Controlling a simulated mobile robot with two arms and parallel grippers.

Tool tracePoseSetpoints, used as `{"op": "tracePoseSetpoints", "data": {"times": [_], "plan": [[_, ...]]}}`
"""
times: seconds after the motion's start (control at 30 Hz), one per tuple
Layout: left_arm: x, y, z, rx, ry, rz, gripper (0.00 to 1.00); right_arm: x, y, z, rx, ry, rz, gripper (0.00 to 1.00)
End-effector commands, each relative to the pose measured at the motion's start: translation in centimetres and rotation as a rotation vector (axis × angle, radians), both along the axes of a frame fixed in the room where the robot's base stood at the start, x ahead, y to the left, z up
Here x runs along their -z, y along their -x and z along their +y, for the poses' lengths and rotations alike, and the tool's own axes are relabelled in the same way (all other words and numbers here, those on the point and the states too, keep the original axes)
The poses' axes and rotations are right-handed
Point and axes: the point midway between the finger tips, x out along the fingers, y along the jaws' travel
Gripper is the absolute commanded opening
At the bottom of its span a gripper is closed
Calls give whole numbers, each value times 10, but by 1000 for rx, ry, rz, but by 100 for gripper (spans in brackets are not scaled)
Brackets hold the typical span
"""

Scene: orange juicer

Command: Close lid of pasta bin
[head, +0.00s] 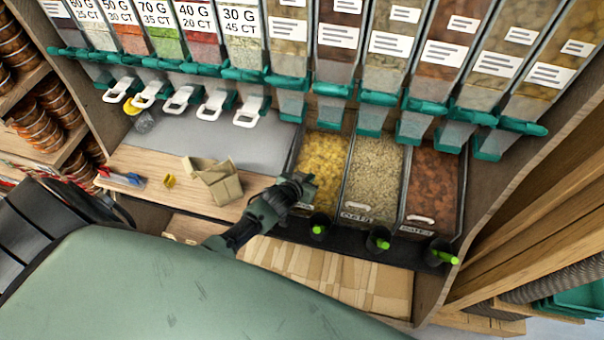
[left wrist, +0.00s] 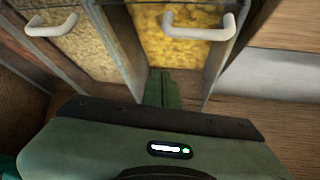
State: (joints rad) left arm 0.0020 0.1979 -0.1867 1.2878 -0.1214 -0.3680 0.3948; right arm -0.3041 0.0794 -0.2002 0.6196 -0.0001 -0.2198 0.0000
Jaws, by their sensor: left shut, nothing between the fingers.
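The pasta bin (head: 323,158) holds yellow pasta and is the leftmost of three bins in the lower row. It also shows in the left wrist view (left wrist: 178,57), with a white handle (left wrist: 185,26) across its front. My left gripper (head: 303,188) is at the front left of this bin and covers part of its front edge. In the left wrist view its fingers (left wrist: 160,88) are together and empty, pointing at the bin's front below the handle. I cannot tell whether they touch it or how the lid stands. My right gripper is not in view.
An oats bin (head: 374,170) and a dates bin (head: 434,185) stand to the right. Green-handled scoops (head: 380,242) hang in front. A paper bag (head: 215,180) is on the counter at left. Dispensers (head: 390,60) line the wall above. The grey counter mat (head: 215,140) is mostly clear.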

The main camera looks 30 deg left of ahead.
Motion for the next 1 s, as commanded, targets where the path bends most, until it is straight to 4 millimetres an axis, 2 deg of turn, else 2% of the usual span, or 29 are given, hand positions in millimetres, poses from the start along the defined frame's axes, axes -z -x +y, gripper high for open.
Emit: {"op": "tracePoseSetpoints", "data": {"times": [0.03, 0.2, 0.4, 0.6, 0.77, 0.87, 0.97, 1.0], "plan": [[-1, 13, 0, 1, 1, 8, 0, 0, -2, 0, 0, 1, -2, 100], [-22, 36, -1, 1, 1, 5, 0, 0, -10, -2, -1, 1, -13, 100], [-41, 59, -1, 1, 0, 4, 0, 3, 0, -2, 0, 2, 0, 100], [-51, 71, -1, 0, 0, 4, 0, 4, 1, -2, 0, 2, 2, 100], [-53, 72, -1, 0, 0, 3, 0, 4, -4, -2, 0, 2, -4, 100], [-47, 74, -1, 1, -1, 11, 0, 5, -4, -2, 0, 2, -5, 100], [-20, 84, -1, 6, -8, 51, 0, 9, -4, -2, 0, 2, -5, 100], [-1, 92, -1, 10, -13, 79, 0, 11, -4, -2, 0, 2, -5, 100]]}}
